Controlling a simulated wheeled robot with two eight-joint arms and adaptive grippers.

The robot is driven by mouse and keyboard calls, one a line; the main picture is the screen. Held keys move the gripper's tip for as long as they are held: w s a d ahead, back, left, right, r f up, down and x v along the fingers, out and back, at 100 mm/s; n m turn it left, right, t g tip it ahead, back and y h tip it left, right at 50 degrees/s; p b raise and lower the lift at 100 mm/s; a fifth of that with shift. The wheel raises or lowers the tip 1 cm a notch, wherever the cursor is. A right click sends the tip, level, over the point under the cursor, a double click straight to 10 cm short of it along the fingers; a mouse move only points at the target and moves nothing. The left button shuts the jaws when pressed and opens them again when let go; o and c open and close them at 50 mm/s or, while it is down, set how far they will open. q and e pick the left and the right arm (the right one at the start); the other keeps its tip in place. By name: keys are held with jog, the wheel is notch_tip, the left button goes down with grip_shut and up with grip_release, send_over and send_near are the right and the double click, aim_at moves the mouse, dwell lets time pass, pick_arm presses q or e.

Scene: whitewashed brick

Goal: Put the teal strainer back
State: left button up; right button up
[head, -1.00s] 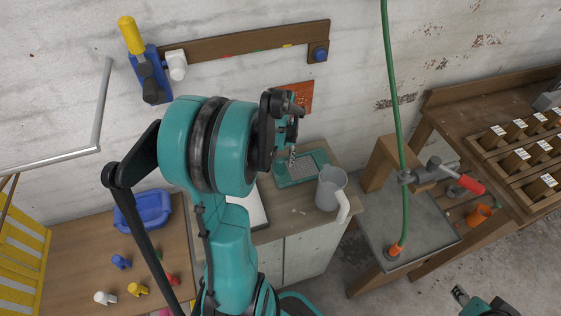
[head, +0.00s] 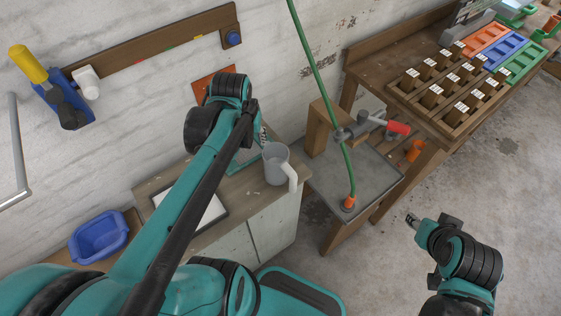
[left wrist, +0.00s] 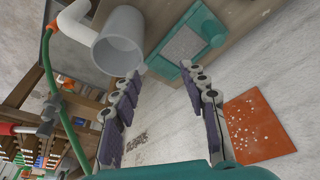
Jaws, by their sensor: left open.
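A teal frame with a grey mesh, which looks like the teal strainer (left wrist: 188,40), lies on the cabinet top beside the grey mug. In the head view only a part of it (head: 246,157) shows behind my left arm. My left gripper (left wrist: 163,70) is open and empty, with its fingers pointing toward the gap between mug and strainer. In the head view that gripper is mostly hidden by its own arm. My right gripper (head: 411,219) is over the floor at the lower right, apart from everything; its jaws are too small to read.
An orange speckled plate (left wrist: 258,127) is on the wall behind. A green hose (head: 319,90) hangs over a grey tray (head: 352,185). A blue bin (head: 99,236) is at left.

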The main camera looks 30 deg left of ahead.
pick_arm(q)
jog(key=s+d+m+t+h, duration=0.1)
jog(key=s+d+m+t, duration=0.3)
jog(key=d, duration=0.8)
jog(key=shift+s+d+r+m, duration=0.15)
jog(key=shift+s+r+m, duration=0.05)
jog(key=shift+m, duration=0.1)
